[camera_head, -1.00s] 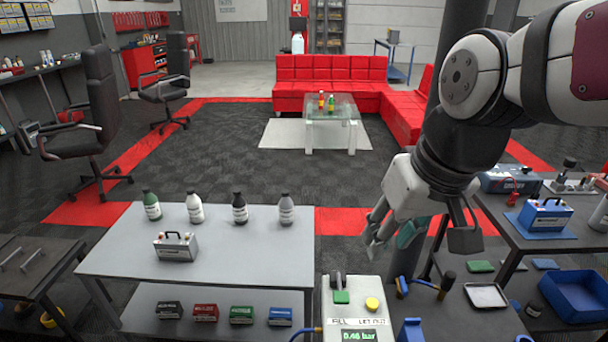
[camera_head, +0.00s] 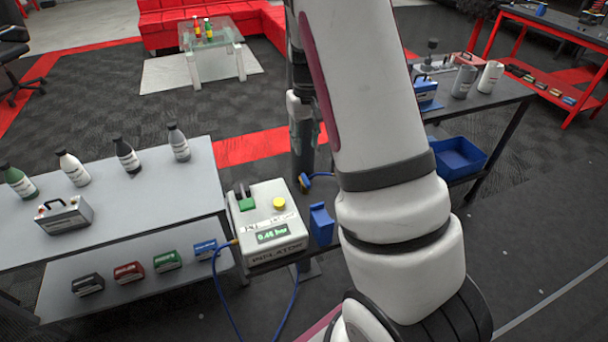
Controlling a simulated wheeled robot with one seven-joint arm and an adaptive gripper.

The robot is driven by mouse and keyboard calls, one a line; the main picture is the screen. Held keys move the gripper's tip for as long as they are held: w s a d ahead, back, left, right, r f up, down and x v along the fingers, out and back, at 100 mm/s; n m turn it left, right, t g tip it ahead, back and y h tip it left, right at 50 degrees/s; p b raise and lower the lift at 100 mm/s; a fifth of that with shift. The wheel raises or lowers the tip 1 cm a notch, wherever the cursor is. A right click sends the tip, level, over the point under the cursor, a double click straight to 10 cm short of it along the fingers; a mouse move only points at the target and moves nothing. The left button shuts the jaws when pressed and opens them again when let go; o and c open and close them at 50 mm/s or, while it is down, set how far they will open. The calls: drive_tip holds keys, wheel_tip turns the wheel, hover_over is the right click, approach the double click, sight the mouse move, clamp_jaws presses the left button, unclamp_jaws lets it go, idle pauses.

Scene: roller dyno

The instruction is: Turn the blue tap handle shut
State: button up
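A small blue part that looks like the tap handle (camera_head: 304,183) shows beside the dark post, just left of my arm. The rest of the tap fitting is hidden behind my arm. My gripper (camera_head: 301,122) shows only in part, as grey and dark pieces against the post, above the blue part in the picture. My arm covers much of it, and its fingertips are not clear. I cannot tell whether it is open or shut, or whether it touches anything.
A pale inflator box (camera_head: 268,222) with a yellow button, a green display and a blue hose stands left of my arm. A blue holder (camera_head: 321,224) is beside it. A grey table (camera_head: 120,205) with bottles is at left. A blue bin (camera_head: 458,157) is at right.

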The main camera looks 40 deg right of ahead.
sight(307, 182)
drive_tip(key=f, duration=1.5)
drive_tip(key=shift+d+b, duration=0.35)
drive_tip(key=shift+d, duration=0.05)
drive_tip(key=shift+c, duration=0.6)
clamp_jaws()
